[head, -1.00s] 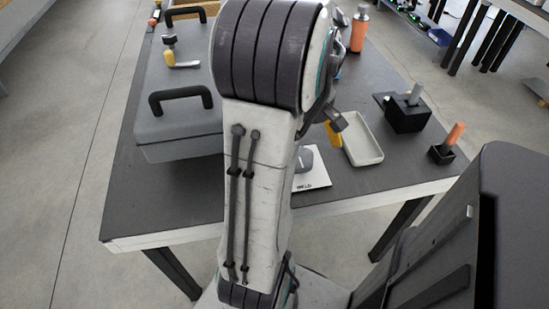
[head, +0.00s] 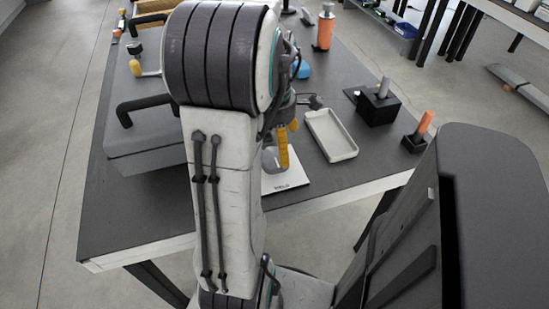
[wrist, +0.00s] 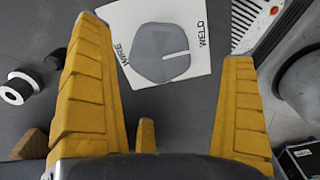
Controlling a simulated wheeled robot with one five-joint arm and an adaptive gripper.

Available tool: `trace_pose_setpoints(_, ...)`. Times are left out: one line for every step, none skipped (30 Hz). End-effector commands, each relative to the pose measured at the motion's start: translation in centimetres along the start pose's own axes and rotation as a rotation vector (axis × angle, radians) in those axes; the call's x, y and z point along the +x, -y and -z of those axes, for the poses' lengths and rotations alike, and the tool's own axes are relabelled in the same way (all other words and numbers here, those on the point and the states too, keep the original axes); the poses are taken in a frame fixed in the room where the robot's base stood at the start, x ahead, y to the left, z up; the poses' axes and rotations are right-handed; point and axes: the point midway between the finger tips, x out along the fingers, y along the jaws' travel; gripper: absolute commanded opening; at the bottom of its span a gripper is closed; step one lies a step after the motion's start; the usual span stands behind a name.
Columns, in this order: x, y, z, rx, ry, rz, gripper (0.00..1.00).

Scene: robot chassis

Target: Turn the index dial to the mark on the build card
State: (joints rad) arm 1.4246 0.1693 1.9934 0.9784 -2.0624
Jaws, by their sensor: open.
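A grey, blunt-cornered dial (wrist: 162,54) lies on a white plate (wrist: 195,78) at the table's near edge. The words WIRE and WELD read on the plate's left and right sides in the wrist view. A white line on the dial runs to the right, toward the WELD side and a little below that word. In the head view the plate (head: 287,180) is partly hidden by my arm. My gripper (wrist: 163,42) is open and empty above the plate, its yellow fingers to either side of the dial. It also shows in the head view (head: 282,147). I cannot pick out a separate build card.
A pale tray (head: 331,136), a black block with a grey peg (head: 378,108) and a small holder with an orange handle (head: 415,140) stand to the right. A grey case (head: 147,142) fills the left. An orange bottle (head: 324,30) stands behind.

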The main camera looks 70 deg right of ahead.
Motion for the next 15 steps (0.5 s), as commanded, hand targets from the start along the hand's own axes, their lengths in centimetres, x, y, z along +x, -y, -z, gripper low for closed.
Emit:
trace_pose_setpoints(0.9, 0.1, 0.0, 0.0, -0.002, 0.003, 1.0)
trace_pose_setpoints(1.3, 0.1, 0.1, 0.001, -0.002, 0.004, 1.0)
trace_pose_setpoints(1.9, 0.1, 0.0, 0.001, -0.002, 0.003, 1.0)
trace_pose_setpoints(2.3, 0.1, 0.0, 0.001, -0.002, 0.004, 1.0)
trace_pose_setpoints(2.6, 0.1, 0.1, 0.001, -0.002, 0.004, 1.0)
trace_pose_setpoints(3.1, 0.1, 0.0, 0.002, -0.002, 0.003, 1.0)
trace_pose_setpoints(3.4, 0.1, 0.0, 0.002, -0.002, 0.003, 1.0)
trace_pose_setpoints(3.8, 0.1, 0.0, 0.002, -0.002, 0.003, 1.0)
trace_pose_setpoints(4.2, 0.1, 0.0, 0.002, -0.001, 0.003, 1.0)
trace_pose_setpoints(4.4, 0.1, 0.0, 0.002, -0.002, 0.003, 1.0)
trace_pose_setpoints(4.7, 0.1, 0.0, 0.002, -0.002, 0.003, 1.0)
trace_pose_setpoints(5.0, 0.0, 0.0, 0.002, -0.001, 0.002, 1.0)
trace_pose_setpoints(5.1, 0.0, 0.0, 0.002, -0.001, 0.001, 1.0)
trace_pose_setpoints(5.3, 0.0, 0.0, 0.002, -0.001, 0.001, 1.0)
trace_pose_setpoints(5.4, 0.0, 0.0, 0.002, -0.001, 0.001, 1.0)
